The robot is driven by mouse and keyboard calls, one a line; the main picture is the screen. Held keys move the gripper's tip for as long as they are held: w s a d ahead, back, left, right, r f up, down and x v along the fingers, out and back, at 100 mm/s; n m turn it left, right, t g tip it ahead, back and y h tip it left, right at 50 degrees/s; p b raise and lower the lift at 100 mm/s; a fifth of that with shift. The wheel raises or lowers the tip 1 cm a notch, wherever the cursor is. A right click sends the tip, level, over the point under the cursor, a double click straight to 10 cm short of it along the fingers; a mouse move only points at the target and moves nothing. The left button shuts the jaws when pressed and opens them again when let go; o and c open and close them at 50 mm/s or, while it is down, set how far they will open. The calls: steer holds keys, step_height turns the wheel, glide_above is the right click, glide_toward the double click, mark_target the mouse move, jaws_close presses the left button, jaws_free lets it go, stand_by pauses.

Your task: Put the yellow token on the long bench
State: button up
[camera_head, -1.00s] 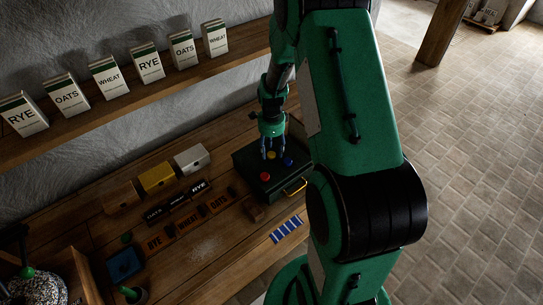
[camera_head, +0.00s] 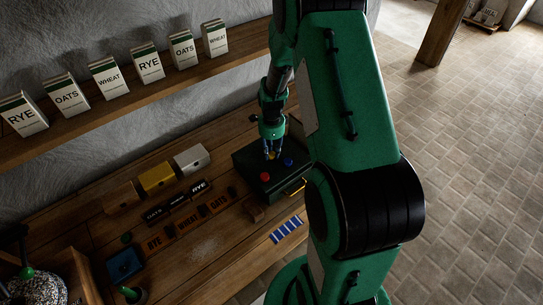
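The yellow token (camera_head: 271,156) is on top of the dark green box, mostly hidden by my fingers, with only a little yellow showing between them. My gripper (camera_head: 272,155) points down over the box with its fingertips at the token. The fingers are too small and dark to tell whether they have closed on it. The long wooden bench (camera_head: 210,254) runs along the wall and bears the box.
The dark green box (camera_head: 243,160) has a brass handle (camera_head: 297,187) and also bears a red token (camera_head: 265,176) and a blue token (camera_head: 288,162). A shelf (camera_head: 130,112) with cartons hangs above.

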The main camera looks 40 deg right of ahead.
mark_target(271, 154)
steer(key=shift+r, duration=0.15)
steer(key=shift+c, duration=0.2)
steer(key=shift+r, duration=0.6)
step_height(271, 154, up, 2)
steer(key=shift+r, duration=0.15)
steer(key=s+a, duration=0.3)
steer(key=s, duration=0.4)
steer(key=s+a+r, duration=0.1)
steer(key=s+a, duration=0.3)
steer(key=s, duration=0.3)
steer(key=shift+s, duration=0.25)
steer(key=shift+r, duration=0.1)
steer(key=shift+w, duration=0.1)
